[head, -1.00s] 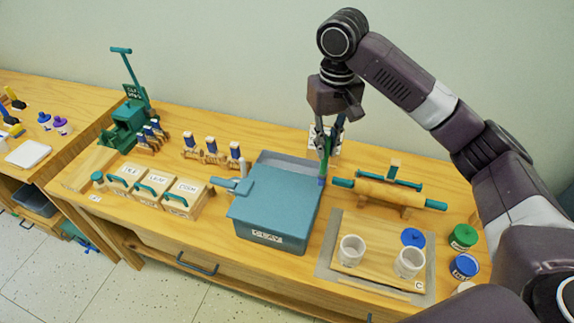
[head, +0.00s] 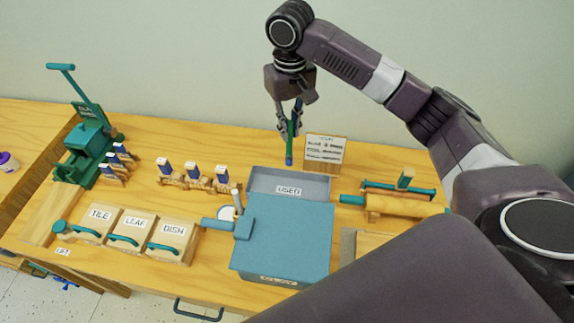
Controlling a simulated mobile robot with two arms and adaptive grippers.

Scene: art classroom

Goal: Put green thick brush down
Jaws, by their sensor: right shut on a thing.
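My right gripper (head: 290,114) is shut on the green thick brush (head: 290,132), which hangs upright with its blue end down. The brush's lower end shows near the back edge of the grey tray labelled USED (head: 262,184); the exact height above it is hard to tell. The gripper's fingers cover part of the brush's upper handle. The tray's bare inside shows behind the blue box. My left gripper is not in view.
A blue CLAY box (head: 288,235) stands right in front of the tray. A small sign (head: 325,149) stands behind it on the right, close to the brush. A rolling pin (head: 395,205) lies right. Stamps (head: 192,178) and labelled boxes (head: 128,228) are left.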

